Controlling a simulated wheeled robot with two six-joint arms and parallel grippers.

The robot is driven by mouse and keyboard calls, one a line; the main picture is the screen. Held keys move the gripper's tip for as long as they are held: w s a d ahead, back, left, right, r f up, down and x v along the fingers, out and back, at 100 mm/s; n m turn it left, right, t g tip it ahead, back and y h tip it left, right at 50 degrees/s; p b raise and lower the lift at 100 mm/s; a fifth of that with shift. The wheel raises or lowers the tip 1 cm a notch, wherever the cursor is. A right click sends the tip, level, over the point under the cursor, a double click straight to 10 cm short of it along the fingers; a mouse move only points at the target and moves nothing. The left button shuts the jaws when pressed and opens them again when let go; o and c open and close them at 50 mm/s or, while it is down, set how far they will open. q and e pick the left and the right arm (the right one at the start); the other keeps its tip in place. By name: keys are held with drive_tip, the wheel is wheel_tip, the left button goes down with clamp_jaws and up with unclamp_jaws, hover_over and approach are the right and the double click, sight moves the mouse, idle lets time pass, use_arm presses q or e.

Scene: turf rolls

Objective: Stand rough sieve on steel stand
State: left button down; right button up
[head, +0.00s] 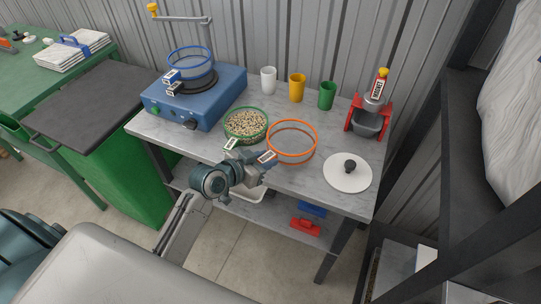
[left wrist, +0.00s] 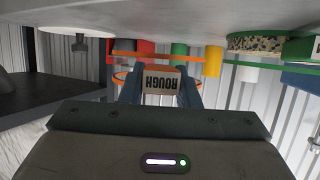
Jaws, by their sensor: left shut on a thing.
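The rough sieve (head: 315,133) is an orange ring at the middle of the marble-topped table. Its label tab, reading ROUGH upside down in the left wrist view (left wrist: 160,84), sits between my left fingers. My left gripper (head: 264,160) is shut on this tab at the sieve's near left side. I cannot tell whether the sieve touches the table. A grey steel post (head: 206,40) with a crank arm and yellow knob rises behind the blue machine; I cannot tell whether this is the steel stand. My right gripper is not in view.
A green-rimmed sieve of speckled grains (head: 246,125) is just left of the orange sieve. A blue sieve (head: 190,60) sits on the blue machine (head: 218,99). White, yellow and green cups, a red-framed device (head: 354,117) and a white lid (head: 347,180) stand around.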

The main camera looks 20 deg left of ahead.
use_arm(q)
drive_tip(key=w, duration=0.3)
drive_tip(key=shift+w+d+f, duration=0.1)
drive_tip(key=shift+d+f, duration=0.05)
drive_tip(key=shift+d, duration=0.1)
wheel_tip(320, 180, down, 3)
drive_tip(key=shift+p, duration=0.8)
drive_tip(key=shift+f, duration=0.25)
drive_tip(key=c, duration=1.5)
unclamp_jaws()
drive_tip(key=shift+f, duration=0.2)
drive_tip(key=o, duration=0.4)
drive_tip(key=shift+r, duration=0.1)
drive_tip(key=shift+r, duration=0.1)
